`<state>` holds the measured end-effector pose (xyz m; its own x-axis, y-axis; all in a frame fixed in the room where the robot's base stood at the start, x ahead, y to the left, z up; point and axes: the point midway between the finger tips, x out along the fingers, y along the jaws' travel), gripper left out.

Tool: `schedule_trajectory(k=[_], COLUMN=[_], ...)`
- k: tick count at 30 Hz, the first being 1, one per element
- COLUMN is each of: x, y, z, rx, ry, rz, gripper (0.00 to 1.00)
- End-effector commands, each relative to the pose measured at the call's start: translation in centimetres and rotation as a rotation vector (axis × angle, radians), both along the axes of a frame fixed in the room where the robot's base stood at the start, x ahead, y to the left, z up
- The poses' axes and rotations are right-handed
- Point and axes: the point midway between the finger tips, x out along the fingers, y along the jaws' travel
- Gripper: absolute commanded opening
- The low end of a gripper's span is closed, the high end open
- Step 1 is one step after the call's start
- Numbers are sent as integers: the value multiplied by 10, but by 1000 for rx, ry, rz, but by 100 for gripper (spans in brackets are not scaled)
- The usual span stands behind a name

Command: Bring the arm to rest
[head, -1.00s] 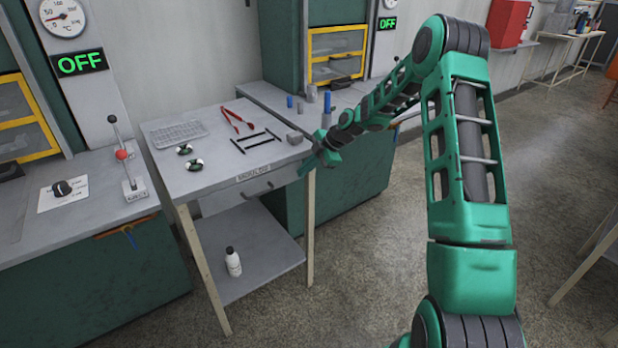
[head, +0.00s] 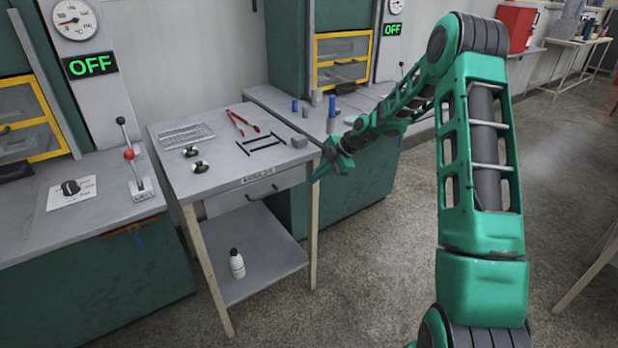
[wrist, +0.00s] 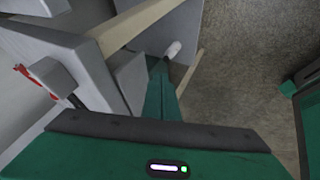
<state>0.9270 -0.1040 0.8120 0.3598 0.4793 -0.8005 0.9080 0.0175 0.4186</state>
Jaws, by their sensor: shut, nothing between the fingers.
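My green arm rises on the right of the head view and bends down and left from its elbow. My gripper (head: 320,172) is at the right front edge of the small grey table (head: 215,180), apart from the things on it. The wrist view shows my gripper (wrist: 162,75) pointing down beside the table, with a white bottle beyond its tip. Its fingers are together and hold nothing. Whether it touches the table edge is hard to tell.
Red-handled tongs (head: 243,123), black rods (head: 262,144) and a grey block (head: 299,141) lie on the table. A white bottle (head: 237,263) stands on its lower shelf. A lever (head: 129,155) and knob (head: 71,187) sit on the left bench.

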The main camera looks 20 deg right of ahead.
Motion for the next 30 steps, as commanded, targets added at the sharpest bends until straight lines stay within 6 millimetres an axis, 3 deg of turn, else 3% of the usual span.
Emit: schedule_trajectory(k=[1, 12, 23, 26, 30], x=[-3, -26, -34, -45, -80], y=[-11, -34, -39, -40, -47], z=[12, 61, 72, 78, 94], rx=[-6, -4, -6, -17, -47], ry=[-4, -1, 10, 51, 166], rz=[-8, 2, -7, -53, -210], gripper=[0, 0, 0, 0, 0])
